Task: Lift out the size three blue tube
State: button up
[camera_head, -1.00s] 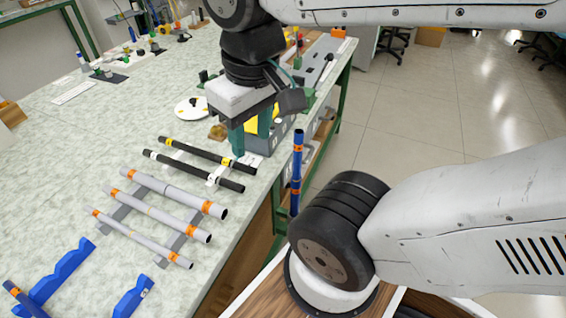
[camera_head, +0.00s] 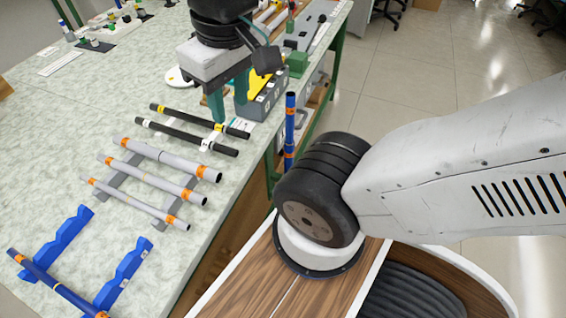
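A blue tube (camera_head: 58,286) with orange bands lies across the blue notched rack (camera_head: 62,243) at the lower left; its near end runs out of the picture. Another blue tube (camera_head: 290,128) with orange bands stands upright beyond the table's right edge, its foot hidden behind my arm. No size marking is readable on either. My gripper (camera_head: 229,104) points down over the far part of the table, its green fingers apart with nothing between them. It is well away from the blue rack and behind the black rods.
A grey box (camera_head: 264,103) stands right beside my gripper. Bare table lies left of the racks. The table's right edge (camera_head: 213,243) runs close to my base.

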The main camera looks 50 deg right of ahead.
aim_at(290, 106)
jog(key=u, duration=0.2)
jog(key=k, duration=1)
jog(key=u, duration=1.4)
jog(key=k, duration=0.9)
jog(key=z, duration=1.2)
jog(key=i, duration=0.5)
jog(key=z, duration=0.05)
